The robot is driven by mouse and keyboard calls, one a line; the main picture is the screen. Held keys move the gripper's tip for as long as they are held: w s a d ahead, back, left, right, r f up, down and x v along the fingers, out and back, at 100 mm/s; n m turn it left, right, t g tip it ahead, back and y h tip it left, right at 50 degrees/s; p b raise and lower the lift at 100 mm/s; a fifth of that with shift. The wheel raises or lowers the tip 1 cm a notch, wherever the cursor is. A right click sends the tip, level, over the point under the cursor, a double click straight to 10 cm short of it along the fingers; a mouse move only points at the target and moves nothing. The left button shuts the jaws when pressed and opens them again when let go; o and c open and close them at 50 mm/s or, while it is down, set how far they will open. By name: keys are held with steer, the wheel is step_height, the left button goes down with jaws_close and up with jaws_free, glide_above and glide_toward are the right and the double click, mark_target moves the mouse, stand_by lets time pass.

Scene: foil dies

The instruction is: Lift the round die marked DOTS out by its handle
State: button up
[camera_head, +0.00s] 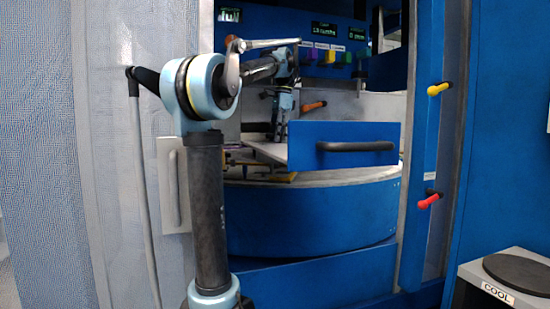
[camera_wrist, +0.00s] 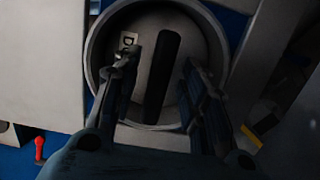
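In the wrist view, a round grey die (camera_wrist: 205,40) sits inside a pale circular rim (camera_wrist: 93,50). A black bar handle (camera_wrist: 162,75) runs across its middle, slightly tilted. A white label (camera_wrist: 128,40) shows a "D"; the rest of its word is hidden by a finger. My gripper (camera_wrist: 161,60) is open, with one finger left of the handle and one right, and gaps show on both sides. Whether the fingertips reach down to handle height, I cannot tell. In the head view, my arm reaches into the blue machine's opening; the die does not show clearly there.
A blue panel with a black handle (camera_head: 355,146) stands at the front of the opening. A curved blue housing (camera_head: 310,215) lies below. Yellow (camera_head: 438,89) and red (camera_head: 429,200) knobs are on the right frame. A stand labelled COOL (camera_head: 497,292) bears a dark round pad (camera_head: 520,270).

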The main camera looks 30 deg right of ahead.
steer(key=shift+c, duration=0.2)
jaws_close()
steer(key=shift+r, duration=0.1)
